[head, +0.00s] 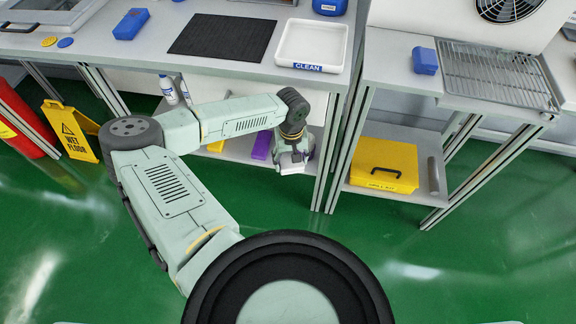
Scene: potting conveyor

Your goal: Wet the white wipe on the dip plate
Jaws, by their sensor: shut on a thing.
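My gripper (291,158) hangs fingers down in front of the workbench's front edge, below the level of its top. It is shut on a small white thing (291,169), which looks like the white wipe; the fingers hide part of it. At the bench's back edge is a blue container (330,6) with a pale label, cut off by the picture's top. I cannot tell whether it is the dip plate. My gripper is well in front of it and lower.
The bench (180,63) bears a white tray (348,57) labelled CLEAN, a black mat (222,37) and a blue block (131,24). At right are another blue block (424,60), a wire rack (500,75) and a yellow box (384,158). A wet-floor sign (72,133) stands left.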

